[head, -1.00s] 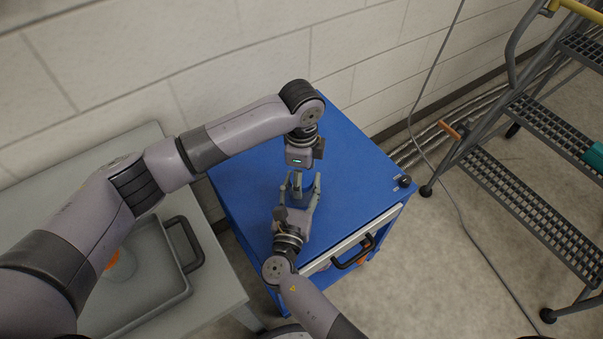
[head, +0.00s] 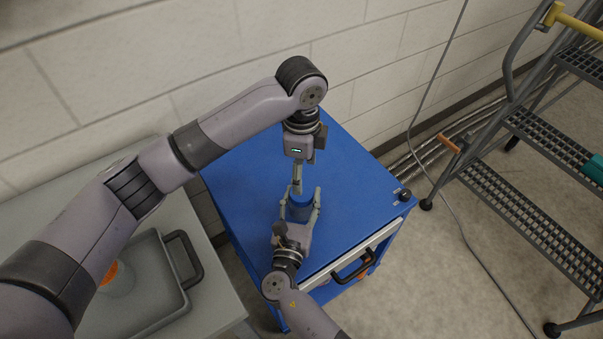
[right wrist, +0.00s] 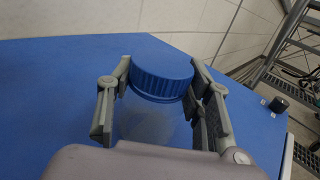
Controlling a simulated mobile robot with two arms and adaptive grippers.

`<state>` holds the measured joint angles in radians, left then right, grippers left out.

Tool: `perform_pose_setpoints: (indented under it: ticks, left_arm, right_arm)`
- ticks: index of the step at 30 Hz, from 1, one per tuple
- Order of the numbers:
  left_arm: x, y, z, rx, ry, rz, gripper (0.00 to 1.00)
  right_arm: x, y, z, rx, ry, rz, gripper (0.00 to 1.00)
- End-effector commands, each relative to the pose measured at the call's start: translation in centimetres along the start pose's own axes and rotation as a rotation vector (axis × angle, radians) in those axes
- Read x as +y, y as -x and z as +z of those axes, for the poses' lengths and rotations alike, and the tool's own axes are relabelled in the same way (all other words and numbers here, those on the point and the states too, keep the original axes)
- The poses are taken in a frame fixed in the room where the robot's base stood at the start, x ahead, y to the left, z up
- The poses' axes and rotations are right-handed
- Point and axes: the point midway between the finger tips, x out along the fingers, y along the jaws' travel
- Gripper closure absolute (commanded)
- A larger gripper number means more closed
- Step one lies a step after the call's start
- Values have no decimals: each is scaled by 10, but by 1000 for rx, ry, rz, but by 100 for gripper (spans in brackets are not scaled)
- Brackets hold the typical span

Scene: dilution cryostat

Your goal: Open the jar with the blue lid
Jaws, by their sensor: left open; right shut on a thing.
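The jar (right wrist: 150,122) is clear and stands upright on the blue cart. Its ribbed blue lid (right wrist: 162,80) sits on top, level. In the head view the lid (head: 300,203) shows between my right gripper's fingers. My right gripper (head: 300,207) is shut on the jar, one finger on each side below the lid; both fingers also show in the right wrist view (right wrist: 160,100). My left gripper (head: 297,183) is open and points down just above and behind the lid; its fingers overlap, and I cannot tell whether they touch it. The right wrist view does not show it.
The blue cart top (head: 350,180) is otherwise mostly clear, with a small black knob (head: 404,194) at its right corner. A grey table with a tray (head: 150,300) stands at left. A step ladder (head: 530,180) stands at right; a wall is behind.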

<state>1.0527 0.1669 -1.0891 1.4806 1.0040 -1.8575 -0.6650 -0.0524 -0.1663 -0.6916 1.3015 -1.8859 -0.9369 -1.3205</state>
Motion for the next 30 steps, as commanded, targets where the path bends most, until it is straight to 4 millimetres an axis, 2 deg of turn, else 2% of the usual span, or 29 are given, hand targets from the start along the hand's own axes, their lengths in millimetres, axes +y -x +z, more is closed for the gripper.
perform_pose_setpoints:
  ticks: [9, 15, 26, 30]
  left_arm:
    - [1, -49, 0, -1, 1, 4, 38]
    - [0, -70, 0, 0, 1, 1, 38]
    - [0, -75, 0, 0, 0, 1, 38]
    - [0, -75, 0, 0, 0, 1, 48]
  right_arm:
    - [0, 1, -2, 3, 2, 0, 100]
    - [0, 1, -2, 4, 2, 0, 100]
    - [0, 1, -2, 4, 2, 0, 100]
    - [0, 1, -2, 4, 2, 0, 100]
